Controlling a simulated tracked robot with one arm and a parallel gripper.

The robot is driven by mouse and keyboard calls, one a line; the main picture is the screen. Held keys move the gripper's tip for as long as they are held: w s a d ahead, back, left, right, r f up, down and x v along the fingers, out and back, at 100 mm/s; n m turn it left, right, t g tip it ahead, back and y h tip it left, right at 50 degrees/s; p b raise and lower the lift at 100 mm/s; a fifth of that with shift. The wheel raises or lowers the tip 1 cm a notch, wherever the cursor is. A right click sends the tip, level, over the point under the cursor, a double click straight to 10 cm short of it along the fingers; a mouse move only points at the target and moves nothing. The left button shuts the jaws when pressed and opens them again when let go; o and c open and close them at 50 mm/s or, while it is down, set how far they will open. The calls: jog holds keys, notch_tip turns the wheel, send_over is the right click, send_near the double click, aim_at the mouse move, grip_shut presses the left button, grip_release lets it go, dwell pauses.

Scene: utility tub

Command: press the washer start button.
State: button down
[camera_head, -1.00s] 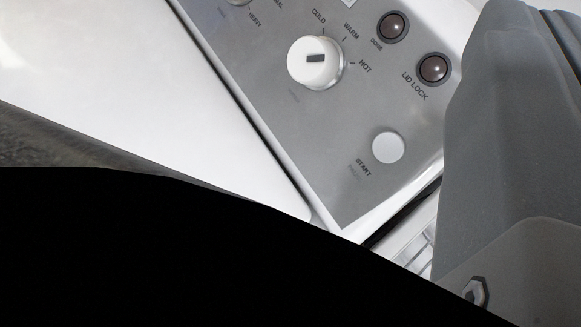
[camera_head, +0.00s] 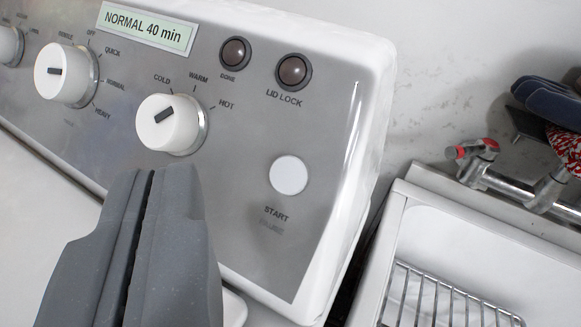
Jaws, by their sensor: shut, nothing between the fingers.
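The washer's start button (camera_head: 288,175) is a round, pale disc on the right part of the grey control panel (camera_head: 245,225). The word START is printed below it. My gripper (camera_head: 152,172) is at the lower left, its two grey fingers shut together with only a thin dark seam between them. In the picture its tips lie left of the start button and just below the temperature knob (camera_head: 168,124). The gripper appears apart from the button. I cannot tell how far the tips are from the panel.
A cycle knob (camera_head: 66,74), a display (camera_head: 146,27) reading NORMAL 40 min, and the DONE (camera_head: 234,52) and LID LOCK (camera_head: 293,71) lights share the panel. Right of the washer stand a white tub (camera_head: 470,245) with a wire rack (camera_head: 445,300) and a red-handled tap (camera_head: 478,150).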

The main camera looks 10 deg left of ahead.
aim_at(290, 175)
jog(key=w+d+f+b, duration=0.1)
jog(key=w+f, duration=0.3)
jog(key=w, duration=0.2)
jog(key=shift+w+d, duration=0.15)
jog(key=shift+w, duration=0.05)
dwell(0.9)
jog(key=shift+w+p, duration=0.25)
jog(key=shift+p, duration=0.25)
dwell(0.8)
jog(key=shift+w+d+f+p, duration=0.15)
jog(key=shift+w+f+p, duration=0.15)
jog(key=shift+w, duration=0.1)
dwell(0.9)
jog(key=shift+r, duration=0.1)
jog(key=shift+s+a+r+p, duration=0.2)
jog(key=shift+s+r+p, duration=0.15)
jog(key=shift+s, duration=0.35)
jog(key=shift+s, duration=0.1)
